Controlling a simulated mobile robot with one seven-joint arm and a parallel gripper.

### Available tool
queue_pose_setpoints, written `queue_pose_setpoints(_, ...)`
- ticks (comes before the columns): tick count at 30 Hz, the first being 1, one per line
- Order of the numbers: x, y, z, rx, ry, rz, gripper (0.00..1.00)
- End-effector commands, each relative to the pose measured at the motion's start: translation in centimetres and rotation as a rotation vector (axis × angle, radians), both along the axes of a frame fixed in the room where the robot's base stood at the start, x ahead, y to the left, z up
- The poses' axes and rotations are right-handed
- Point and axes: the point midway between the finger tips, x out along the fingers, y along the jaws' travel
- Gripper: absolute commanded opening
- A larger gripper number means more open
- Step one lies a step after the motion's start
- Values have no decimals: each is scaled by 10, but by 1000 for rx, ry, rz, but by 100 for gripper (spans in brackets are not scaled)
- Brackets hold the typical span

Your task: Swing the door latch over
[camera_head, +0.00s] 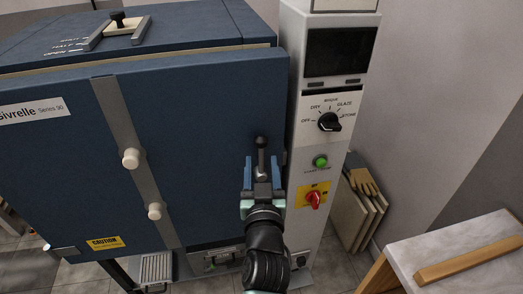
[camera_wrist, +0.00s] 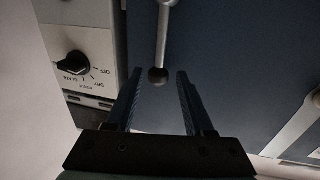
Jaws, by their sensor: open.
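The blue kiln door (camera_head: 205,110) faces me and looks shut. The door latch (camera_head: 261,155) is a grey rod with a dark ball knob on the door's right edge, and its knob end points up in the head view. My gripper (camera_head: 262,163) is open, with one blue finger on each side of the latch in the head view. In the wrist view the latch rod (camera_wrist: 163,40) ends in the dark knob (camera_wrist: 158,76), which shows between the two fingertips of my gripper (camera_wrist: 160,76). I see gaps on both sides of the knob. Contact is not visible.
The control column (camera_head: 317,150) stands just right of the latch, with a dial (camera_head: 329,122), a green button (camera_head: 320,161) and a red switch (camera_head: 314,198). A pale table (camera_head: 460,250) is at the lower right.

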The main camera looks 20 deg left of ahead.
Motion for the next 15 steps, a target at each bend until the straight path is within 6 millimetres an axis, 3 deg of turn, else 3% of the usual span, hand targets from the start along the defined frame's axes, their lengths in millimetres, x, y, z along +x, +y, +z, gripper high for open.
queue_pose_setpoints(6,26,11,1,0,-1,0,53)
queue_pose_setpoints(15,36,15,0,0,0,-1,53)
